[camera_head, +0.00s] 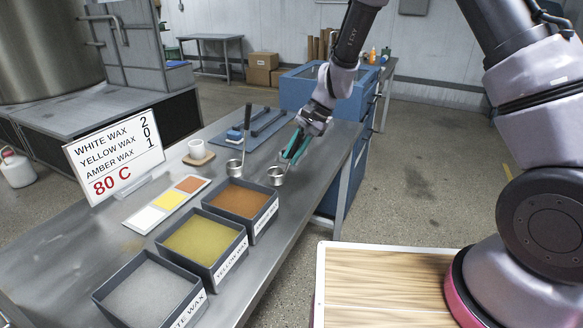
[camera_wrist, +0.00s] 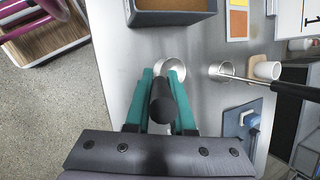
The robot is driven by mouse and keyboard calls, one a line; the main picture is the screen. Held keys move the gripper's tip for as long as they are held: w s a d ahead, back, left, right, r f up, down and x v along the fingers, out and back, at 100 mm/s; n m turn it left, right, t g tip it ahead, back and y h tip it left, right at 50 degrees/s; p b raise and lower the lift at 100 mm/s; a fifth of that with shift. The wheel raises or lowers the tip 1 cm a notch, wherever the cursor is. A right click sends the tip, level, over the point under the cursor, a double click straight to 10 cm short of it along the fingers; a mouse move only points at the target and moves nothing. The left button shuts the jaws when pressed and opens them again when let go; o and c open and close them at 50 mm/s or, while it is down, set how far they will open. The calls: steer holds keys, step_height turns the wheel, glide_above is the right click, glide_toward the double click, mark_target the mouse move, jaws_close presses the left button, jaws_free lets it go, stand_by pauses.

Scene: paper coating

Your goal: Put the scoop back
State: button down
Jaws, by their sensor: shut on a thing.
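My gripper (camera_head: 294,147), with teal fingers, is over the far right part of the metal table. It is shut on a scoop (camera_head: 276,176) with a small round metal cup. In the wrist view the scoop's dark handle (camera_wrist: 162,103) stands between the teal fingers, pointing toward the camera, and its cup shows just beyond them. The cup is at or just above the table; I cannot tell if it touches. A second metal scoop (camera_head: 234,168) with an upright black handle stands to the left, apart from my gripper; it also shows in the wrist view (camera_wrist: 223,70).
Amber (camera_head: 240,203), yellow (camera_head: 205,240) and white (camera_head: 150,290) wax bins line the table's near side. A sign (camera_head: 115,155) stands left.

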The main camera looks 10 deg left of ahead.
steer(key=shift+f, duration=1.9)
steer(key=c, duration=0.8)
jaws_free()
steer(key=shift+f, duration=0.1)
steer(key=shift+o, duration=0.2)
